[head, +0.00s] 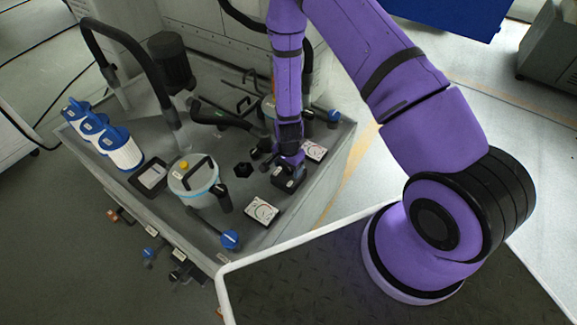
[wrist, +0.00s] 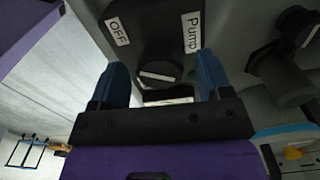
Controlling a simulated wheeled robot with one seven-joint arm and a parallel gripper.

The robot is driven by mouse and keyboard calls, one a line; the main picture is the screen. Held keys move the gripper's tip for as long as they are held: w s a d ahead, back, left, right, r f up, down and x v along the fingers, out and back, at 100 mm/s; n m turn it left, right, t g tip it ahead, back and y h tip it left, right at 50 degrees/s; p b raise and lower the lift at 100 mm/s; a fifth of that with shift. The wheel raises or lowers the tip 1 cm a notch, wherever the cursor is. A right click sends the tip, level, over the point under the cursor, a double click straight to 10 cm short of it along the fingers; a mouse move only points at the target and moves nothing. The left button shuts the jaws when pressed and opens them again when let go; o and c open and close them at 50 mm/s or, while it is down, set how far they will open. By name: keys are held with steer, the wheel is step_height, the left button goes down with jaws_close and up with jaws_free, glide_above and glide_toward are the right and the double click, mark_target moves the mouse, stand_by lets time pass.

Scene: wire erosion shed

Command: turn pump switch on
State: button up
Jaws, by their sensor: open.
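The pump switch is a dark box with a round knob (wrist: 160,75). White labels reading "Pump" (wrist: 192,33) and "OFF" (wrist: 117,32) lie beside it in the wrist view. A pale line runs across the knob. My gripper (wrist: 162,72) is open, with one blue finger on each side of the knob. I cannot tell whether the fingers touch it. In the head view the switch box (head: 289,181) sits near the right edge of the grey tank top, and my gripper (head: 288,164) is over it, hiding much of it.
White-faced gauges (head: 262,210) and (head: 314,151) flank the switch. A lidded canister (head: 197,183) with a black handle stands to the left. Blue valve knobs (head: 230,239) and (head: 334,115) sit at the tank's edge. Blue-topped filters (head: 122,149) stand at far left.

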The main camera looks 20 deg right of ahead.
steer(key=c, duration=0.9)
steer(key=shift+c, duration=0.2)
steer(key=shift+n, duration=0.4)
steer(key=n, duration=0.5)
steer(key=shift+n, duration=0.3)
steer(key=n, duration=0.5)
steer(key=shift+n, duration=0.4)
steer(key=o, duration=0.9)
